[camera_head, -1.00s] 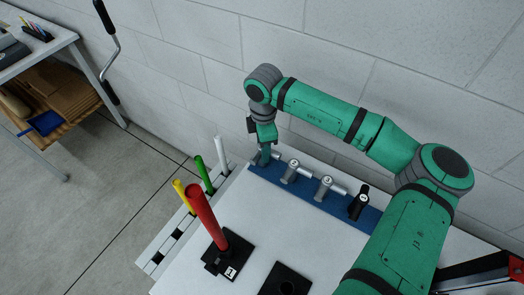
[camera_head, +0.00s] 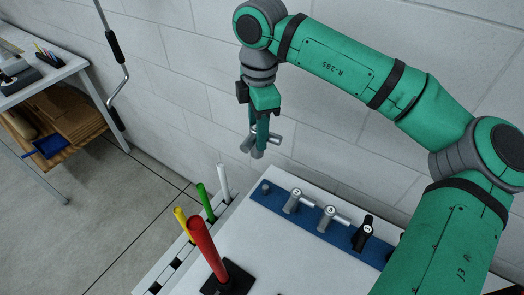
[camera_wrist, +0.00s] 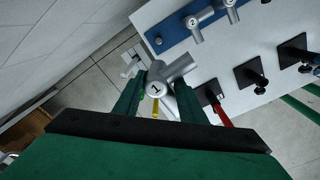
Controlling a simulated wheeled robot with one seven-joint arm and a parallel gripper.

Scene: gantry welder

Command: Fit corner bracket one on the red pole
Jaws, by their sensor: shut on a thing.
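My gripper (camera_head: 262,132) is shut on corner bracket one (camera_head: 248,144), a grey tube fitting, and holds it in the air above the blue strip, near the wall. In the wrist view the bracket (camera_wrist: 172,70) sits between the fingers (camera_wrist: 158,100) with a "1" on its round end facing the camera. The red pole (camera_head: 205,249) stands tilted in the picture on a black base (camera_head: 238,274) at the table's front left. It also shows in the wrist view (camera_wrist: 221,108), right of the fingers. The bracket is apart from the pole.
A blue strip (camera_head: 318,220) holds two more grey brackets (camera_head: 295,202) (camera_head: 328,217) and a black one (camera_head: 363,232); its left end shows a bare peg. The white table (camera_head: 285,255) is clear between.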

